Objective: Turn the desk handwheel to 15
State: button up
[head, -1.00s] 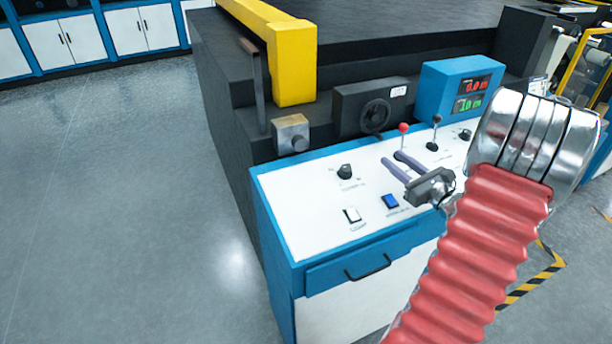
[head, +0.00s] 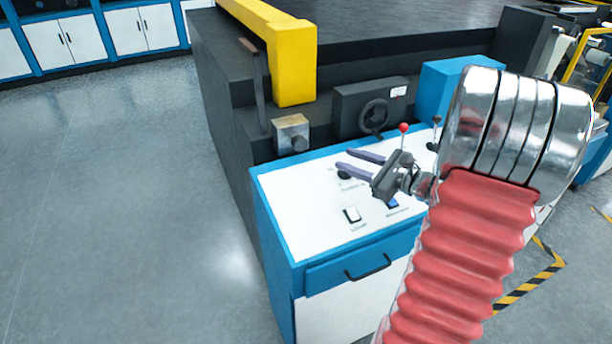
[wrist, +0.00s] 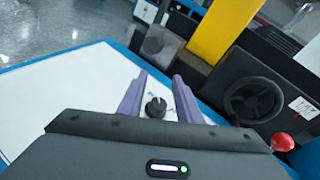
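The black handwheel (head: 375,116) is on the front of a dark box at the back of the desk. It also shows in the wrist view (wrist: 252,101), right of my fingers. My gripper (head: 346,160) is open, its two purple fingers apart with nothing between them. It hangs over the white desk top, in front of the handwheel and apart from it. In the wrist view my gripper (wrist: 159,78) has its fingers on either side of a black rotary knob (wrist: 156,107), seemingly above it. Any number on the handwheel is too small to read.
A red-topped lever (head: 403,128) stands right of my gripper. A grey block with a round knob (head: 291,134) and a yellow post (head: 292,65) are at the back left. My arm hides most of the blue display box (head: 445,82) and its readout. Open floor lies to the left.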

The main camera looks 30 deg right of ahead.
jog(key=a+r+n+g+y, duration=0.1)
jog(key=a+n+g+y, duration=0.2)
jog(key=a, duration=1.1)
jog(key=n+g, duration=0.1)
jog(key=n, duration=0.2)
jog(key=shift+s+a+r+n+g, duration=0.25)
jog(key=shift+s+n+g, duration=0.05)
jog(key=shift+s+n, duration=0.1)
jog(key=shift+w, duration=0.1)
